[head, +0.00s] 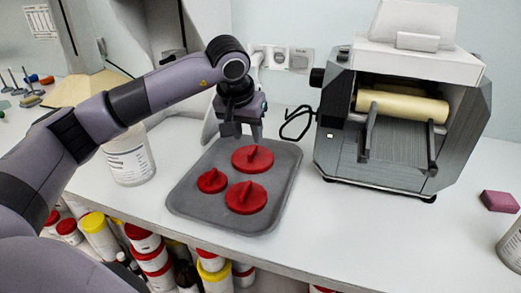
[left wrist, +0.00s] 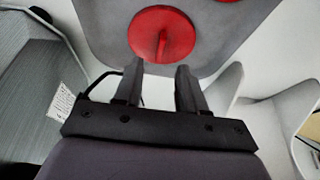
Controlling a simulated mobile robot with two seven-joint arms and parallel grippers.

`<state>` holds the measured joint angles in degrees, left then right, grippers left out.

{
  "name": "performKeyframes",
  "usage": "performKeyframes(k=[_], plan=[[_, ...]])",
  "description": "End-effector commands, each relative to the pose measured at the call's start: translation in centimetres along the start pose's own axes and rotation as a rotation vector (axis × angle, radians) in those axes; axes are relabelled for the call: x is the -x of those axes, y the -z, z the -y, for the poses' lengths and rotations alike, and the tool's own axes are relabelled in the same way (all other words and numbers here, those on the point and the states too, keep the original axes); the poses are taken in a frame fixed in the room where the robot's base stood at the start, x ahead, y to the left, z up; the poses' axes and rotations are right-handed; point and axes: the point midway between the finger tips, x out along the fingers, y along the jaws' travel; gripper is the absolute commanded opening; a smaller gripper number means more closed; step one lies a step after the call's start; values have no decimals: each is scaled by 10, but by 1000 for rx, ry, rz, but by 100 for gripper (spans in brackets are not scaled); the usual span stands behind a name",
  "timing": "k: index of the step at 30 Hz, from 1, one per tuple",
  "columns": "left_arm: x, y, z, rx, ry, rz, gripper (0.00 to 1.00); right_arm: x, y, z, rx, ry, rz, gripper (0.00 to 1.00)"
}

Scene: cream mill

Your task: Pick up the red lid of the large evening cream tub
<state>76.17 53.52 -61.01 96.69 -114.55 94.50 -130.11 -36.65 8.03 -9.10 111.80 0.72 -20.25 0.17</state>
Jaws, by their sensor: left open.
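Three red lids with raised grips lie on a grey tray (head: 188,205): a back lid (head: 262,160), a small left lid (head: 207,183) and a front lid (head: 246,204). The back and front lids look about equal in size; I cannot tell which belongs to the evening cream tub. My left gripper (head: 243,134) is open and empty, pointing down just above and behind the back lid. In the left wrist view, its fingers (left wrist: 160,70) are apart, with a red lid (left wrist: 178,30) just beyond the tips and its grip roughly between them. My right gripper is not in view.
A white labelled tub (head: 128,160) stands left of the tray, partly behind my left arm. A grey roller mill (head: 395,110) stands to the right. A pink block (head: 500,201) and another tub (head: 512,245) are at the right edge. The front right counter is clear.

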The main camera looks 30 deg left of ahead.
Motion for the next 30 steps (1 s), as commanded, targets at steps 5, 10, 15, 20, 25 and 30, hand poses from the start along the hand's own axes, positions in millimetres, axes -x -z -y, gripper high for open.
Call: performKeyframes(k=[5, 10, 15, 20, 25, 30], plan=[[-20, 0, 0, 1, 0, 4, 40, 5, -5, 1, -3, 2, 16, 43], [-45, 0, 1, 0, 0, 7, 40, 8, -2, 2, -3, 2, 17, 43], [-65, 1, 0, 1, -2, 4, 40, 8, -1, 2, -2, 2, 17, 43], [-68, 1, 0, 0, -3, 0, 40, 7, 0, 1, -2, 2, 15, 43], [-68, 1, 0, 0, -3, 1, 21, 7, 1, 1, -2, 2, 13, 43], [-68, 1, 0, 0, -3, 1, 0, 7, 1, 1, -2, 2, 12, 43]])
